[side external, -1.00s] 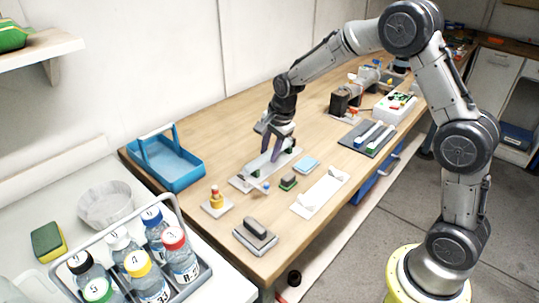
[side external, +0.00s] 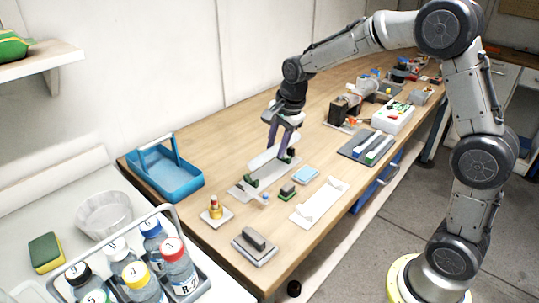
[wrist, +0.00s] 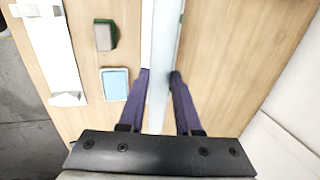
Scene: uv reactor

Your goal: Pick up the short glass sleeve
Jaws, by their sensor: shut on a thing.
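My gripper (side external: 272,146) is shut on the pale, translucent glass sleeve (side external: 262,162). The sleeve is held just above a flat grey base (side external: 240,192) with green supports (side external: 250,180). In the wrist view, the sleeve (wrist: 163,45) runs lengthwise between the two purple fingers of my gripper (wrist: 160,74). The sleeve covers most of the base in the wrist view.
A blue tray (side external: 190,188) is at left.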

